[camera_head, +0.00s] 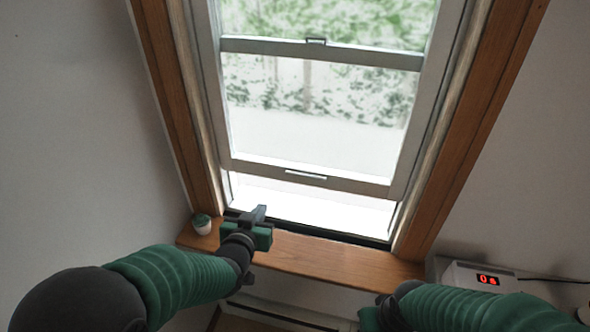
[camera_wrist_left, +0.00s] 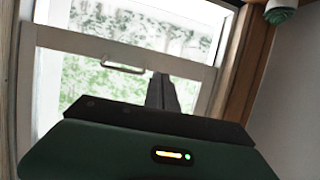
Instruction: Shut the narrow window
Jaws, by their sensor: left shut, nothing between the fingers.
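The narrow window (camera_head: 312,176) has a white sliding sash in a wooden frame. Its lower sash is raised, with a bright open gap above the dark sill track (camera_head: 310,228). A small handle (camera_head: 306,174) sits on the sash's bottom rail; a handle (camera_wrist_left: 122,66) on a white rail also shows in the left wrist view. My left gripper (camera_head: 259,213) is shut and empty, below the sash's lower left part and in front of the gap, apart from the rail. It also shows in the left wrist view (camera_wrist_left: 162,92). My right arm is at the lower right; its fingers are not visible.
A wooden sill (camera_head: 330,259) runs below the window. A white device with a red display (camera_head: 488,280) is at the right, near my right arm. Walls flank the frame.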

